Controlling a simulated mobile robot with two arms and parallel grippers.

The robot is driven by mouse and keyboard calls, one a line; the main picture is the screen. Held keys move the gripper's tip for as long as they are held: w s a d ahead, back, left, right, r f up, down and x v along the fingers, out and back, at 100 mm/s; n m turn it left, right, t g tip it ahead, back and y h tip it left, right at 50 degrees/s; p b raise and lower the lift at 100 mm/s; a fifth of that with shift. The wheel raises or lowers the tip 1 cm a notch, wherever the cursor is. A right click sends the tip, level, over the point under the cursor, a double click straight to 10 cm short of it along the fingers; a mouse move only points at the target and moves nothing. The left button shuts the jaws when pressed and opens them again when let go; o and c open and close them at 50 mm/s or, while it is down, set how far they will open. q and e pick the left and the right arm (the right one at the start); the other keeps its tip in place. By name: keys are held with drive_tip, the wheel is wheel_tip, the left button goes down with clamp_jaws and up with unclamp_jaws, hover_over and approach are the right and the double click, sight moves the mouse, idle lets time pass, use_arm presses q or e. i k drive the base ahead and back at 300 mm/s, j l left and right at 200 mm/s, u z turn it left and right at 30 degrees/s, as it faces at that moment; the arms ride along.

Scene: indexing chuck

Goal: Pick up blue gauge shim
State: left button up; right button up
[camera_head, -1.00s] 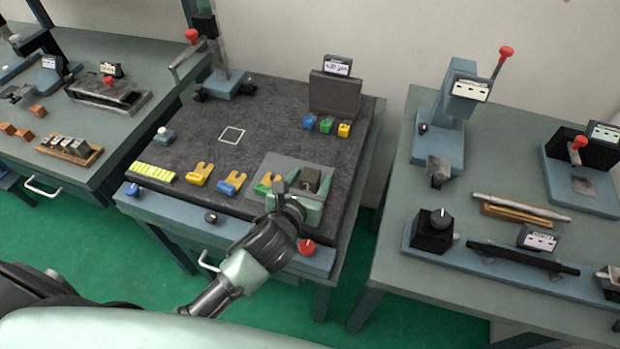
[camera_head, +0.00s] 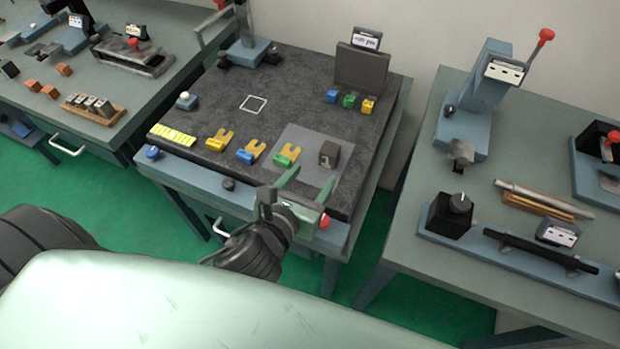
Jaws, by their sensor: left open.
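The blue gauge shim (camera_head: 246,156) lies on the dark surface plate, a blue block with a yellow-orange forked end. It sits between a yellow forked shim (camera_head: 218,142) and a green forked shim (camera_head: 285,156). My left gripper (camera_head: 313,179) is open and empty at the plate's front edge. It is to the right of the blue shim and nearer to me, apart from it. My right gripper is out of view.
A dark block (camera_head: 329,154) stands on a grey pad (camera_head: 309,142), just beyond my left gripper. Small blue, green and yellow blocks (camera_head: 349,101) lie by a display stand (camera_head: 360,68). A yellow strip (camera_head: 172,137) lies at the plate's left. The plate's middle is clear.

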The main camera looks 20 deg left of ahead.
sight(249, 155)
drive_tip(key=u, duration=1.15)
